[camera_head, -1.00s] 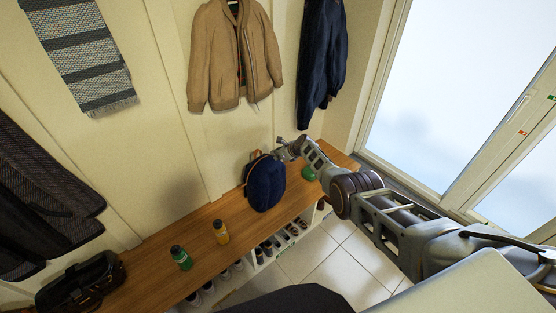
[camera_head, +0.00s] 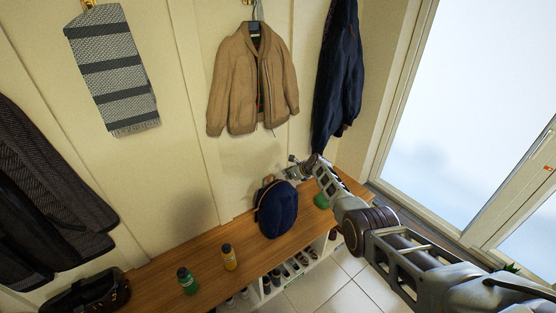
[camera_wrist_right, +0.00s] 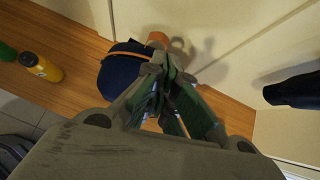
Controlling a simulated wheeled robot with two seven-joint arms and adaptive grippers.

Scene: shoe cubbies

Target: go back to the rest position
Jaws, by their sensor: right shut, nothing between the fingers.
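My right arm reaches in from the lower right in the head view, and my right gripper (camera_head: 296,168) is above the bench near the wall, just behind and to the right of the dark blue backpack (camera_head: 277,210). In the right wrist view the fingers of my right gripper (camera_wrist_right: 160,85) are shut with nothing between them. The blue backpack (camera_wrist_right: 120,72) shows partly behind them, and I cannot tell whether they touch it. My left gripper is in neither view.
The wooden bench (camera_head: 160,280) holds a green bottle (camera_head: 187,281), a yellow bottle (camera_head: 229,257), a dark bag (camera_head: 85,296) and a green object (camera_head: 321,201) beside my right arm. Shoes fill the cubbies below. A tan jacket (camera_head: 250,80), scarf (camera_head: 112,70) and dark coats hang on the wall.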

